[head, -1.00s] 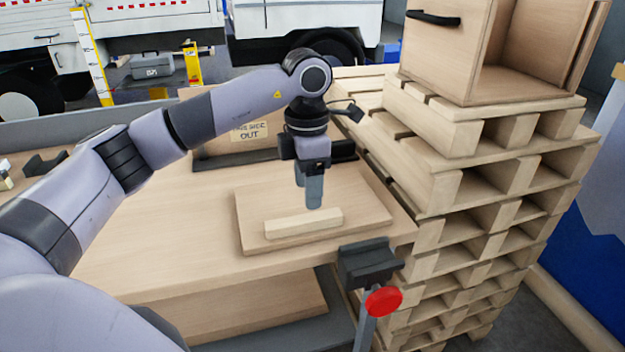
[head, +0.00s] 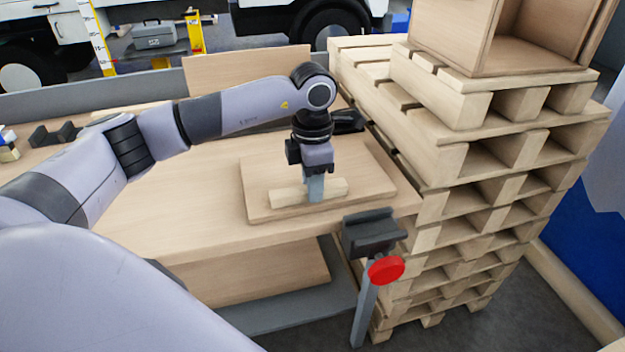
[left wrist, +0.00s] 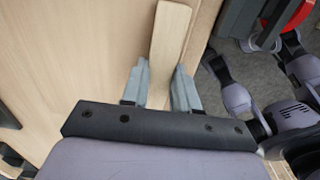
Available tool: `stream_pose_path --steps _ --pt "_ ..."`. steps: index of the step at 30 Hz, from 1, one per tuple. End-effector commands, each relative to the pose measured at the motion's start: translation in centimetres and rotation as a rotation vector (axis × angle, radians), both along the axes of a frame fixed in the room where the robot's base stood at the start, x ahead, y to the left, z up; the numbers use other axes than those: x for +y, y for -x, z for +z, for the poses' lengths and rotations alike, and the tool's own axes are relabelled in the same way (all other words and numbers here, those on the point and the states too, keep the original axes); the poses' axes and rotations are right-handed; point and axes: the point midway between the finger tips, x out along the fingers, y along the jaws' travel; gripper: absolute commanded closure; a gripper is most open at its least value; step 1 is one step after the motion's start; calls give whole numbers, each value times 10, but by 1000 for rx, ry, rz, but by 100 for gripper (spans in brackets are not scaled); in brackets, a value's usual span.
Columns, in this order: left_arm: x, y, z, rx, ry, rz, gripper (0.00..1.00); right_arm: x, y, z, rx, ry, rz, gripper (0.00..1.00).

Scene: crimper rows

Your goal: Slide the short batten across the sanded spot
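The short batten (head: 335,188), a pale wooden strip, lies on a square board (head: 370,180) on the workbench. My left gripper (head: 314,190) points down over the middle of the batten, with one finger in front of it. The sanded spot cannot be made out on the board. My right gripper is not in view.
A clamp with a red knob (head: 386,270) stands at the bench's front right edge. Stacked pallets (head: 490,165) rise close on the right, carrying an open wooden box (head: 480,45). A dark block (head: 52,133) is at the far left. The bench left of the board is clear.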

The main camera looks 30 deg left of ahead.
Motion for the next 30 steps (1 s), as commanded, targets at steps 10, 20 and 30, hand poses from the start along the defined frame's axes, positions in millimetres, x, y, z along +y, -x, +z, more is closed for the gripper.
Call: stream_pose_path --steps 10,20,30 --pt "3 -4 0 -1 0 2 100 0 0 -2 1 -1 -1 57" --pt "16 -15 0 -1 0 1 100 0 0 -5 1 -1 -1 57" --pt "29 -26 1 -1 0 1 100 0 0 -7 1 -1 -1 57"
